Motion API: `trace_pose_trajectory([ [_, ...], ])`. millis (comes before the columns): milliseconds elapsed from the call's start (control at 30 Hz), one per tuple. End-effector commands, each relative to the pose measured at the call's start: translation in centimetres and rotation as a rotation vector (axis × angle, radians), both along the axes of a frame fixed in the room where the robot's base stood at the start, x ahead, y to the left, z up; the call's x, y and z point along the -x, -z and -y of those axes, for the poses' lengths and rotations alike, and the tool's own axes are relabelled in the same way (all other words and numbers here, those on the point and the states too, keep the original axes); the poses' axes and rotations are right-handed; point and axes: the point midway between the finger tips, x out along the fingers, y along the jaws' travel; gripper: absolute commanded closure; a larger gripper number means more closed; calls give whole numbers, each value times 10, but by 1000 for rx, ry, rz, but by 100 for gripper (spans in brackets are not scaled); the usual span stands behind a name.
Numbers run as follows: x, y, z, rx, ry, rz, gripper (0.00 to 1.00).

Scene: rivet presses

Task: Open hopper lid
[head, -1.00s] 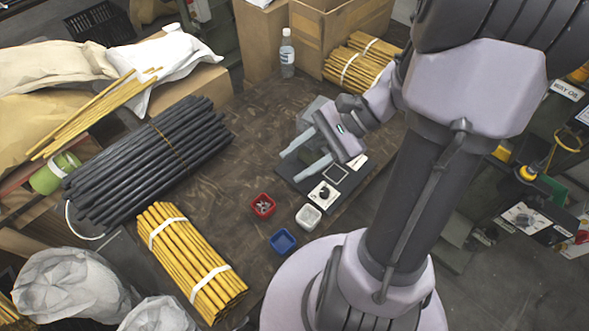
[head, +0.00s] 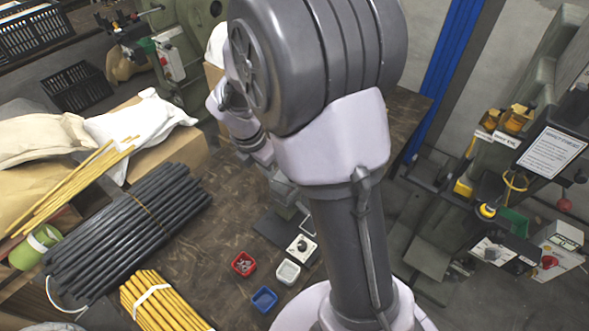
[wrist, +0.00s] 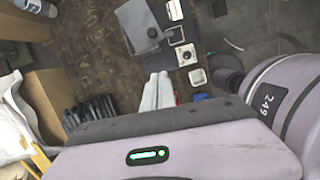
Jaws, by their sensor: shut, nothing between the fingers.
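A small grey box (wrist: 137,26) with a dark knob on it, which looks like the hopper, stands by a dark base plate at the top of the wrist view. Its top looks covered. In the head view, only part of the grey hopper (head: 281,189) shows beside my arm. My gripper (wrist: 159,82) is shut and empty, its two pale fingers side by side. Its tips point towards the hopper and appear apart from it in the picture; I cannot tell their height. In the head view my arm hides the fingers.
Red (head: 243,263), white (head: 288,272) and blue (head: 264,299) trays sit near a white box with a dark knob (head: 302,249). Bundles of black rods (head: 130,230) and yellow rods (head: 160,305) lie left. Bare brown table (head: 205,240) lies between.

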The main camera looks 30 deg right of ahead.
Motion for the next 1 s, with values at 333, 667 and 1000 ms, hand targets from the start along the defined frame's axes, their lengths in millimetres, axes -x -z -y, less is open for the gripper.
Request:
trace_pose_trajectory([
  [333,-4,69,15,3,-14,-5,100],
  [667,-15,99,49,1,-7,-1,100],
  [1000,-18,97,61,1,-10,-2,100],
])
